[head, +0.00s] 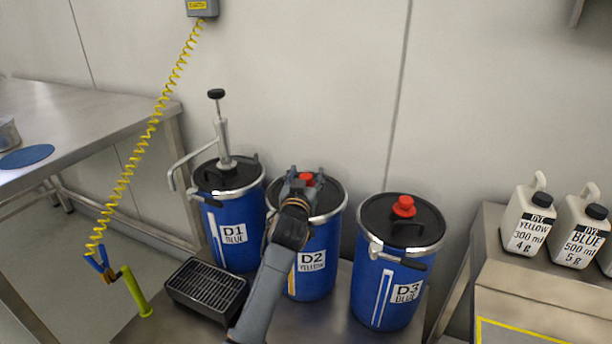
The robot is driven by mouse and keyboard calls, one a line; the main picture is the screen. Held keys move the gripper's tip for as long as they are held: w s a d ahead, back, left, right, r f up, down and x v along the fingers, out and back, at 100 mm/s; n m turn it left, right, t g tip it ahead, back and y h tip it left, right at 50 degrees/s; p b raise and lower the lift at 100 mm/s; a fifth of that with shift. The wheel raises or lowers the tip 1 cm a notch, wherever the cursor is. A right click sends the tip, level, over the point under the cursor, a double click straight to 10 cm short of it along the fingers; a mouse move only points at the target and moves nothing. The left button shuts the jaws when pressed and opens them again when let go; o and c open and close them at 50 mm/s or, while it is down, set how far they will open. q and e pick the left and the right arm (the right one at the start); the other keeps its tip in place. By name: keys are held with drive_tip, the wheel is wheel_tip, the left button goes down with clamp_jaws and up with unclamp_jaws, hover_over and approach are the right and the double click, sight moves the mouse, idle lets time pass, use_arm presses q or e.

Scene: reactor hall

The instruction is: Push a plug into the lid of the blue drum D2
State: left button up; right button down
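The blue drum D2 (318,238) stands upright in the middle of three drums, with a black lid (331,193) and a metal clamp ring. Its label reads D2 YELLOW. My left gripper (306,175) is over this lid, with its fingers on either side of a red plug (306,179) and apparently closed on it. Whether the plug is seated in the lid or just above it I cannot tell, as the gripper and arm hide part of the lid and the drum's front. My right gripper is not in view.
Drum D1 (238,245) with a hand pump (223,140) stands left, and drum D3 (372,285) with a red plug (404,206) right. A black grated tray (207,289) lies front left. A yellow coiled cable (128,165) hangs at left. White bottles (528,222) stand far right.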

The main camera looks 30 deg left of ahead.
sight(306, 175)
use_arm(q)
drive_tip(key=shift+r, duration=0.1)
wheel_tip(306, 175, up, 10)
drive_tip(key=shift+f, duration=0.1)
idle(0.3)
drive_tip(key=shift+f, duration=0.1)
idle(0.3)
